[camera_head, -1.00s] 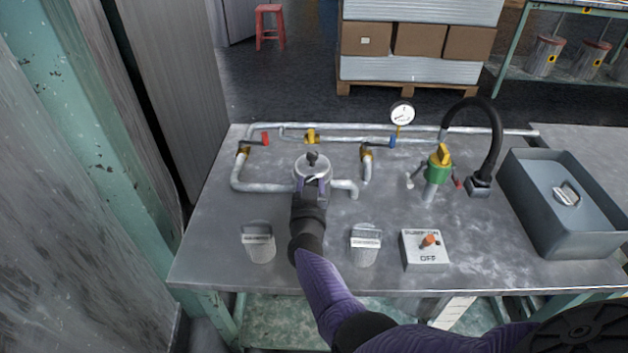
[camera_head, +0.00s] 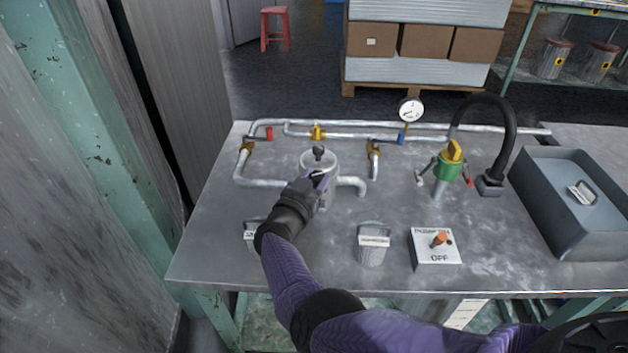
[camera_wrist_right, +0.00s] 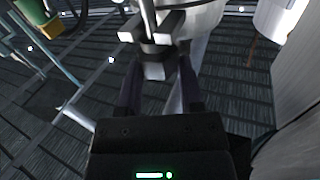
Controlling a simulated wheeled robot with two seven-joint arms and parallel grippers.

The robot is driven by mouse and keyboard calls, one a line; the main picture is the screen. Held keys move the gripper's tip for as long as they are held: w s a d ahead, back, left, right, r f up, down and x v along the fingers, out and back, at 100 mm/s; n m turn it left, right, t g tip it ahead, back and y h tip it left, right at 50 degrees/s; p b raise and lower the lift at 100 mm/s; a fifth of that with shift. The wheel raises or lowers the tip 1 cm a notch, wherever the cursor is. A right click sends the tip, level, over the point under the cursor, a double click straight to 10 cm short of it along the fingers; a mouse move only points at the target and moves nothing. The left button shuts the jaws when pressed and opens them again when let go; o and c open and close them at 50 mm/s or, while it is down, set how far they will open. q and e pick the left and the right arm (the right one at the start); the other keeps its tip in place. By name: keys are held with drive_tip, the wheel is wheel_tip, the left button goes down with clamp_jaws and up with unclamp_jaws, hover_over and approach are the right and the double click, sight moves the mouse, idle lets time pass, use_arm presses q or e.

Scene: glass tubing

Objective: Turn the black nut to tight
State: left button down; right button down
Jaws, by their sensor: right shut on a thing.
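In the wrist view, the fingers of my right gripper (camera_wrist_right: 157,83) stand on both sides of the black nut (camera_wrist_right: 156,50), which sits by a bright rod and a pale metal bracket (camera_wrist_right: 167,27). The gripper is shut on the nut. The fingers hide the nut in the head view. My left gripper is not in view.
Pipes with red, yellow and blue valve handles run behind the pot, with a gauge (camera_head: 411,109). A small bucket (camera_head: 373,245), an OFF switch box (camera_head: 437,247), a green-and-yellow valve (camera_head: 449,165) and a grey bin (camera_head: 570,200) stand to the right.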

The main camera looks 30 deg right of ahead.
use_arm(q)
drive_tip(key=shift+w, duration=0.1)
use_arm(e)
drive_tip(key=shift+c, duration=1.2)
unclamp_jaws()
drive_tip(key=shift+a, duration=0.15)
drive_tip(key=p+v, duration=0.4)
drive_tip(key=v, duration=0.5)
drive_tip(key=shift+s+a, duration=0.25)
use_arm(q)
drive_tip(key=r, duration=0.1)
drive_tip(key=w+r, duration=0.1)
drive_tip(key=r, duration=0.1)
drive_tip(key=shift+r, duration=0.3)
